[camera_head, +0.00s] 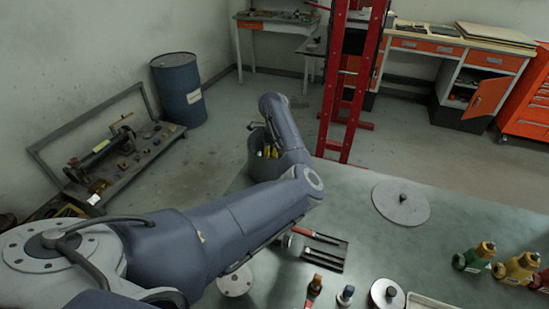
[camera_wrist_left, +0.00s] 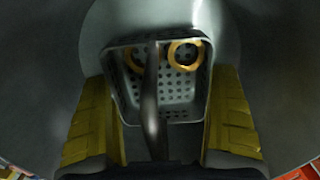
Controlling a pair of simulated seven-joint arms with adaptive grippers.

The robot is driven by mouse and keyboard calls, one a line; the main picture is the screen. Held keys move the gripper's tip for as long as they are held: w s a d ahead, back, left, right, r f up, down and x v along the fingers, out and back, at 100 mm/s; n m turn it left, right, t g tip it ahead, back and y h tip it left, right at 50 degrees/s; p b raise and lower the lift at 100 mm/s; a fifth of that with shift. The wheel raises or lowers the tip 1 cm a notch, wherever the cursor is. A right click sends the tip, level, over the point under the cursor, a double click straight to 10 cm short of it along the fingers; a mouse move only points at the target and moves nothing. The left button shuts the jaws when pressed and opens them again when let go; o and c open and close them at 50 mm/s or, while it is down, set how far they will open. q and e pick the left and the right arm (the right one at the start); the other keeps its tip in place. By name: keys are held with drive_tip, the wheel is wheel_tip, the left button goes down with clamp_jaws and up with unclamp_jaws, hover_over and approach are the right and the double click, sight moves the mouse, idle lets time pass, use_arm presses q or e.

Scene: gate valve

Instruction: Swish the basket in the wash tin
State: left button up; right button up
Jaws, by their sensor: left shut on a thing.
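The wash tin (camera_head: 257,165) is a grey, round, open vessel at the far left edge of the bench, partly hidden by my left arm. Its dark inner wall (camera_wrist_left: 45,75) surrounds the basket in the wrist view. The basket (camera_wrist_left: 178,95) is a small grey square one with round holes, and two brass rings (camera_wrist_left: 184,52) lie in it. My left gripper (camera_wrist_left: 158,110), with yellow fingers, is shut on the basket's dark upright handle (camera_wrist_left: 150,95). In the head view the gripper (camera_head: 270,152) reaches down into the tin. I cannot tell any liquid level.
The green-grey bench top (camera_head: 360,235) carries a round plate (camera_head: 401,203) with a knob, a dark tool tray (camera_head: 323,252), and several coloured valve bodies (camera_head: 474,257) at the right. A red frame (camera_head: 346,90) stands just behind the bench. The bench middle is fairly clear.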

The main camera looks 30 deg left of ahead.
use_arm(q)
drive_tip(key=shift+f, duration=0.35)
drive_tip(key=shift+r, duration=0.85)
idle(0.3)
drive_tip(key=shift+r, duration=6.6)
